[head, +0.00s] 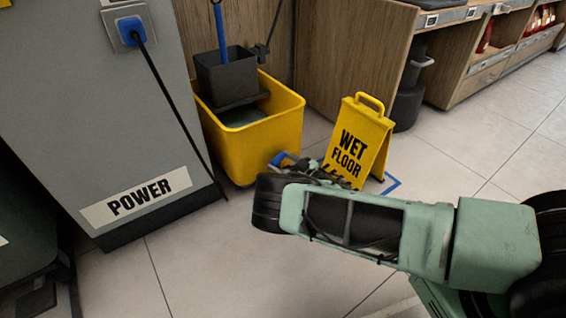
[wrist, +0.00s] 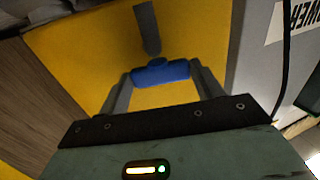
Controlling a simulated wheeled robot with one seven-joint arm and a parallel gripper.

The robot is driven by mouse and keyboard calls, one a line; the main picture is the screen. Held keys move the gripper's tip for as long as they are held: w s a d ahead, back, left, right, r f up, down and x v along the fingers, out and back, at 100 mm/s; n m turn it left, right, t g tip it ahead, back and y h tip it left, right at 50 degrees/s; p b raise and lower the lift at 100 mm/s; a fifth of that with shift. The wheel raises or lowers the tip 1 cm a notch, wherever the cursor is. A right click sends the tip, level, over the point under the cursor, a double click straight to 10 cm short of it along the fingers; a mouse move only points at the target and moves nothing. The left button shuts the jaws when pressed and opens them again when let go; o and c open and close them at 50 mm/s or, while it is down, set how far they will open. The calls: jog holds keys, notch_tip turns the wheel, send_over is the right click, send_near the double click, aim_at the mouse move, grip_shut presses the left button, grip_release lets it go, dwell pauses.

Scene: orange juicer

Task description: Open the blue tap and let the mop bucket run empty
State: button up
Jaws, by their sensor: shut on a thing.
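The yellow mop bucket (head: 262,140) stands on the floor against the wooden panel, with a dark wringer (head: 228,78) and dirty water inside. The blue tap (wrist: 160,72) has a crosswise handle at the end of a grey stem on that wall. My gripper (wrist: 163,76) has its two fingers on either side of the blue handle, shut on it. In the head view, my arm hides most of the gripper, and a bit of blue (head: 284,158) shows near the bucket's lower right.
A yellow wet floor sign (head: 358,140) stands close right of the bucket, just behind my arm, on a blue floor outline (head: 391,184). A grey cabinet marked POWER (head: 120,120) with a black cable stands left. Open tiled floor lies right.

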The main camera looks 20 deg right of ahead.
jog(key=shift+d+p, duration=0.2)
jog(key=shift+p, duration=0.45)
jog(key=g+p, duration=0.1)
jog(key=p, duration=0.1)
jog(key=shift+f+n+y+p, duration=0.15)
jog(key=shift+n+y+p, duration=0.15)
jog(key=shift+p, duration=0.05)
jog(key=shift+y+p, duration=0.3)
jog(key=shift+p, duration=0.2)
jog(key=shift+n+y+p, duration=0.3)
jog(key=shift+n+p, duration=0.1)
jog(key=shift+p, duration=0.15)
jog(key=o, duration=1)
jog(key=shift+a+r, duration=0.1)
jog(key=shift+r, duration=0.1)
jog(key=shift+f, duration=0.1)
